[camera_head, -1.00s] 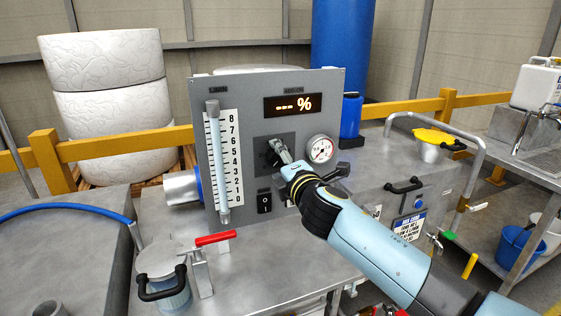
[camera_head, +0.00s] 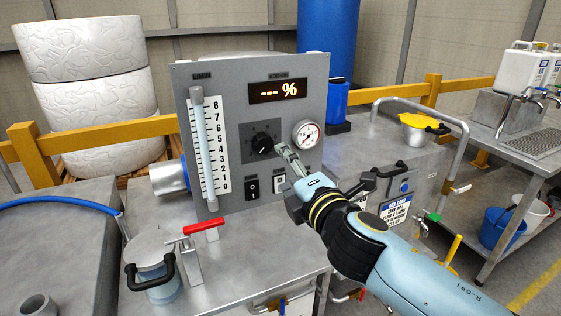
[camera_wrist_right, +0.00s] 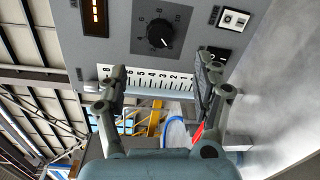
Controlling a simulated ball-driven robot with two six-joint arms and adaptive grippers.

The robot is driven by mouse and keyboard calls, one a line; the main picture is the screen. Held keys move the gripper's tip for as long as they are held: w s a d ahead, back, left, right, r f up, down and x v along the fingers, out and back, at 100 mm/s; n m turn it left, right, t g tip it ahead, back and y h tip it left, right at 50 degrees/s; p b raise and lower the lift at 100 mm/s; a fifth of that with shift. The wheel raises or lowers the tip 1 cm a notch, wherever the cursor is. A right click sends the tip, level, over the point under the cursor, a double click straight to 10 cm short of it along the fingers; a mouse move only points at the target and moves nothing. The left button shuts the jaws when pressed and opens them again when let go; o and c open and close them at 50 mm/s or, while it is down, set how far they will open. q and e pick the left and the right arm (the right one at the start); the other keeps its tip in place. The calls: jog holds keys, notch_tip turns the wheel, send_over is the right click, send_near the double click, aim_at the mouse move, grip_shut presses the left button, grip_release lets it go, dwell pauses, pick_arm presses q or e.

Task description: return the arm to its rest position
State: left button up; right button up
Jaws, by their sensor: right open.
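My right gripper (camera_head: 290,160) is in front of the grey control panel (camera_head: 235,100), just right of and below the black dial (camera_head: 263,143). In the right wrist view its two fingers (camera_wrist_right: 160,90) stand apart with nothing between them. The dial also shows in the right wrist view (camera_wrist_right: 159,34), beyond the fingertips and clear of them. My right arm comes in from the lower right of the head view. My left gripper is not in view.
The panel carries a level scale (camera_head: 208,150), a percent display (camera_head: 278,91), a round gauge (camera_head: 306,133) and a rocker switch (camera_head: 252,188). A yellow-lidded pot (camera_head: 424,126) stands right.

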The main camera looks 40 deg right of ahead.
jog(key=shift+s, duration=0.15)
dwell(0.4)
jog(key=s+d+f+m+g+h, duration=0.1)
jog(key=s+d+f+m+g, duration=0.1)
jog(key=s+m+g, duration=0.3)
jog(key=s+d+f+m+g, duration=0.1)
jog(key=s+f+m+g, duration=0.15)
jog(key=s+m, duration=0.35)
jog(key=s+a+f+m+g+y, duration=0.3)
jog(key=s+a+m+g+y, duration=0.25)
jog(key=s+a, duration=0.5)
jog(key=s+d+f+g+b, duration=0.1)
jog(key=s+d+f+b, duration=0.15)
jog(key=f, duration=1.35)
jog(key=s+d+f+g+b, duration=0.15)
jog(key=f+b, duration=0.25)
jog(key=f, duration=1.2)
jog(key=s+f+b, duration=0.3)
jog(key=s+f, duration=0.6)
jog(key=f, duration=0.2)
jog(key=s+d+f+b, duration=0.1)
jog(key=s+f+b, duration=0.2)
jog(key=s+f, duration=0.6)
notch_tip(320, 180, down, 3)
jog(key=shift+d+f+m+h, duration=0.2)
jog(key=shift+d+m+h, duration=0.05)
jog(key=shift+m+h, duration=0.1)
